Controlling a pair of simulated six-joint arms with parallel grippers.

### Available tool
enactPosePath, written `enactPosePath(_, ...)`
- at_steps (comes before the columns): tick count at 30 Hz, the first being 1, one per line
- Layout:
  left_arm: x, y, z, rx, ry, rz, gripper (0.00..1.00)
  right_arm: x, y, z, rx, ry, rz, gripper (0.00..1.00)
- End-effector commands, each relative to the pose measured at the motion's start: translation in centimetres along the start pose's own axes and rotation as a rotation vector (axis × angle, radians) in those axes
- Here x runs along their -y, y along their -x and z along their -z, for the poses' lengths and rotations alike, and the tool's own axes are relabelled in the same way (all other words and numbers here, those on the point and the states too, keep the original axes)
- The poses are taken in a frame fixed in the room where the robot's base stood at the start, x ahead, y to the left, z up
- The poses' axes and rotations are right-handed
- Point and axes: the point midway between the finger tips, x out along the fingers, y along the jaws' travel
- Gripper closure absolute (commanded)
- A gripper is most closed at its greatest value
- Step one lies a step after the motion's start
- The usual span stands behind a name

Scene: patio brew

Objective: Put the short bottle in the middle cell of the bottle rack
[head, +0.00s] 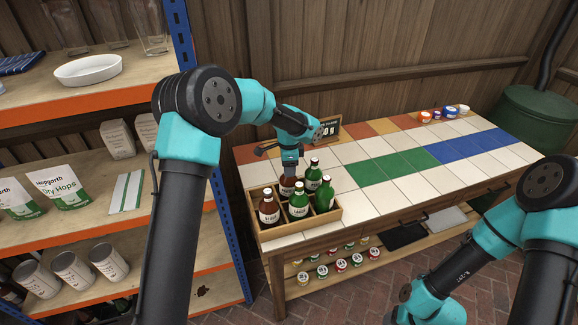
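The bottle rack (332,215) is a wooden crate with cells at the left end of the tiled table. In it stand a brown bottle (268,210) at the front left, green bottles at the front middle (298,203) and right (325,197), and a green bottle (313,177) behind. My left gripper (289,171) points down at another brown bottle (287,187) in the back part of the rack and hides its neck. Whether the fingers are shut on it, and its exact cell, I cannot tell. Which bottle is short is unclear. My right gripper is not visible.
A small dark price sign (327,132) stands behind the rack. Colourful small pots (438,115) stand at the table's far edge. The tiled table (345,170) is clear in the middle and right. Shelves with tins (72,268) and bags (57,187) stand on the left.

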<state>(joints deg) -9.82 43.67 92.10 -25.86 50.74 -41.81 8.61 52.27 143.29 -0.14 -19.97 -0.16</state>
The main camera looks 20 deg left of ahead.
Motion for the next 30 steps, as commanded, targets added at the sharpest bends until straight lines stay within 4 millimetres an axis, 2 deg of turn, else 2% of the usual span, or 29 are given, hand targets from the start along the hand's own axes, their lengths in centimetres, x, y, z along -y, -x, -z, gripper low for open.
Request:
enactPosePath(3, 0.0, 0.0, 0.0, 0.0, 0.0, 0.0, 0.43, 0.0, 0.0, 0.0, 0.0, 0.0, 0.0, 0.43)
enactPosePath(11, 0.0, 0.1, 0.0, 0.0, 0.0, 0.0, 0.43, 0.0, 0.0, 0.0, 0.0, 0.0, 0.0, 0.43)
enactPosePath(16, 0.0, 1.2, 0.0, -0.001, 0.0, 0.002, 0.43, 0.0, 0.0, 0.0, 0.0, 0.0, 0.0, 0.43)
enactPosePath(20, 0.1, 3.0, 0.0, -0.002, 0.001, 0.003, 0.43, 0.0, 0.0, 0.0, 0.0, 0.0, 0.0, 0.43)
enactPosePath(30, 0.1, 9.4, 0.0, -0.002, 0.001, 0.003, 0.43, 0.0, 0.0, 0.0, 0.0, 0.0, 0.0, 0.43)
